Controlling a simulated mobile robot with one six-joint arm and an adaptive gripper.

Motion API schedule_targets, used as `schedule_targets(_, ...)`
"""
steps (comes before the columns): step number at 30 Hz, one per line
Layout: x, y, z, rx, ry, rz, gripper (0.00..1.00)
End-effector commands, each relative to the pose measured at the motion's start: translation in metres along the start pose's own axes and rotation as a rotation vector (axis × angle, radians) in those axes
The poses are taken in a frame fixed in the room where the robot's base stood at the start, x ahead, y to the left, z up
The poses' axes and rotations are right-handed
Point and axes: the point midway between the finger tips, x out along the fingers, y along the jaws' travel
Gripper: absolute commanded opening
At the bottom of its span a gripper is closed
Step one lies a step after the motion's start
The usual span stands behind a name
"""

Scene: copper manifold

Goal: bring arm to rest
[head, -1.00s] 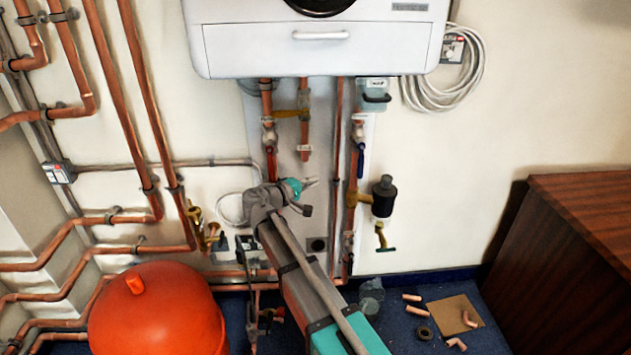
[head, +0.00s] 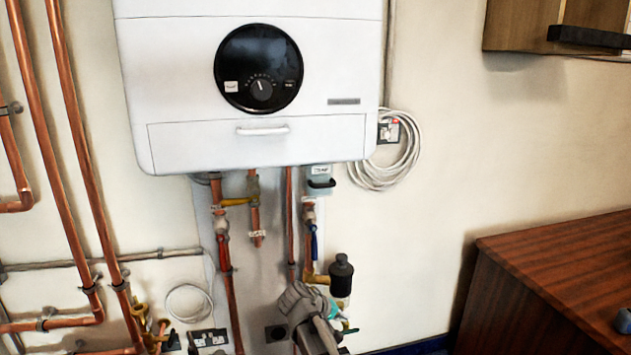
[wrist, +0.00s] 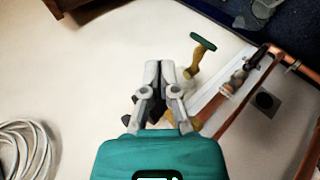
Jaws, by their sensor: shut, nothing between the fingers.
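My arm (head: 312,318) rises at the bottom of the head view, in front of the wall below the boiler. My gripper (wrist: 159,70) shows in the wrist view with its two fingers together and nothing between them. In the head view its end is small and partly hidden by the arm's joint. A brass valve with a green T-handle (wrist: 203,42) shows beyond the fingertips in the wrist view, seemingly apart from them. A black cylindrical fitting (head: 341,275) is close beside the gripper in the head view.
The white boiler (head: 200,80) hangs above my arm, with copper pipes (head: 227,275) below it. A coiled white cable (head: 383,160) hangs right of the boiler. A dark wooden cabinet (head: 560,270) stands at the right. Bare wall lies between cable and cabinet.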

Motion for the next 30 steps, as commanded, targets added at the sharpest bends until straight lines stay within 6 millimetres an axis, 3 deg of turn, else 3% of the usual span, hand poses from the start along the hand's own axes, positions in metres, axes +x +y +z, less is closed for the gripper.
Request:
schedule_targets(1,0.010,0.002,0.021,0.024,-0.030,-0.049,0.00)
schedule_targets(6,0.034,-0.001,0.070,0.103,-0.113,-0.232,0.00)
schedule_targets(15,0.051,-0.012,0.143,0.246,-0.222,-0.542,0.00)
schedule_targets(24,0.048,-0.018,0.180,0.337,-0.266,-0.731,0.00)
schedule_targets(30,0.040,-0.016,0.192,0.377,-0.280,-0.816,0.00)
